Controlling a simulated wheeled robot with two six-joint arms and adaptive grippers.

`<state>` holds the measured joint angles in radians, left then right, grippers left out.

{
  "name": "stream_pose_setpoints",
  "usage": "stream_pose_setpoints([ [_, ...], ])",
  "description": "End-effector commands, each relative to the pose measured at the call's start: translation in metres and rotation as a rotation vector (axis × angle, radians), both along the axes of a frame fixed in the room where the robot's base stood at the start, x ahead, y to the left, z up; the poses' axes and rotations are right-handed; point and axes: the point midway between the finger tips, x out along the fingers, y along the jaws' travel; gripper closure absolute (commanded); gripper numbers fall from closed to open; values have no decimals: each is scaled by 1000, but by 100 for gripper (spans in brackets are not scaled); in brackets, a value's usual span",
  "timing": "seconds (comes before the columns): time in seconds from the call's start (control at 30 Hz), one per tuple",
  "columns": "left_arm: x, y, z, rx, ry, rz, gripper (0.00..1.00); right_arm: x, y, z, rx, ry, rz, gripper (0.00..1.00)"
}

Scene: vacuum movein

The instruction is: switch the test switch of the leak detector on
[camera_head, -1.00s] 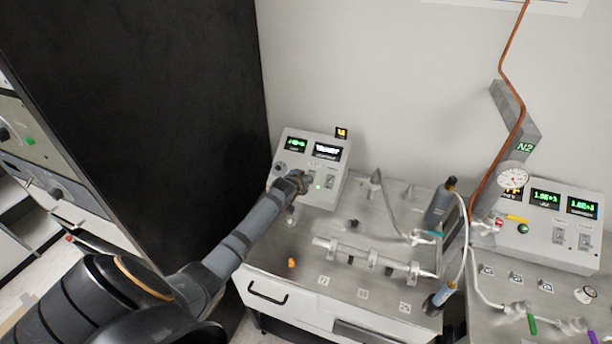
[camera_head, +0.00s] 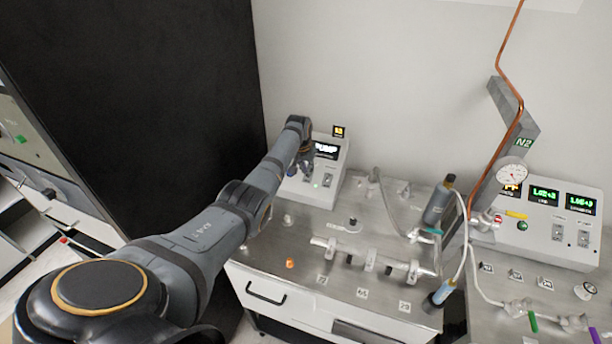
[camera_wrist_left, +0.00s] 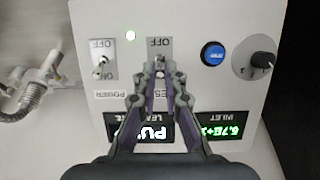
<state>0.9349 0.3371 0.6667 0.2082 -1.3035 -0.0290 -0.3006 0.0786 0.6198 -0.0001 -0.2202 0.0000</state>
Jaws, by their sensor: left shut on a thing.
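The leak detector (camera_head: 337,168) is a light grey box with a sloped panel at the back of the bench. In the left wrist view its panel is upside down. The test switch plate (camera_wrist_left: 160,44), marked OFF, is in the middle, beside the power switch (camera_wrist_left: 103,60). My left gripper (camera_wrist_left: 160,74) has its fingertips closed together on the small test switch lever (camera_wrist_left: 160,60). The fingers partly cover the test label and displays. In the head view, the left gripper (camera_head: 306,170) is at the panel, with my wrist hiding its left part. My right gripper is not in view.
The panel also has a blue button (camera_wrist_left: 213,54), a black knob (camera_wrist_left: 262,62) and a lit green lamp (camera_wrist_left: 130,36). A pipe assembly (camera_head: 365,256) lies in front on the bench. A dark cabinet (camera_head: 150,100) stands close on the left.

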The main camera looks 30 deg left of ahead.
Motion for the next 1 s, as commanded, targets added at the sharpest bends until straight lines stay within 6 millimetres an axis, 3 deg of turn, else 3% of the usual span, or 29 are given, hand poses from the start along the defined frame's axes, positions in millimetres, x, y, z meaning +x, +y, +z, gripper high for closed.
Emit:
stream_pose_setpoints([
  [0.13, 1, 0, -1, -6, 24, -1, 100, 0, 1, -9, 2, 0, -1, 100],
  [0.6, 1, 0, 0, -8, 35, 0, 100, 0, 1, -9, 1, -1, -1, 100],
  [0.63, 1, 0, 0, -8, 35, 0, 89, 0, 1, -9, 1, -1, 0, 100],
  [0.8, 1, 0, 0, -8, 35, 0, 68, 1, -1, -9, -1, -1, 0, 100],
  [1.0, 1, 0, 0, -7, 34, 0, 68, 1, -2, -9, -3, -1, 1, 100],
])
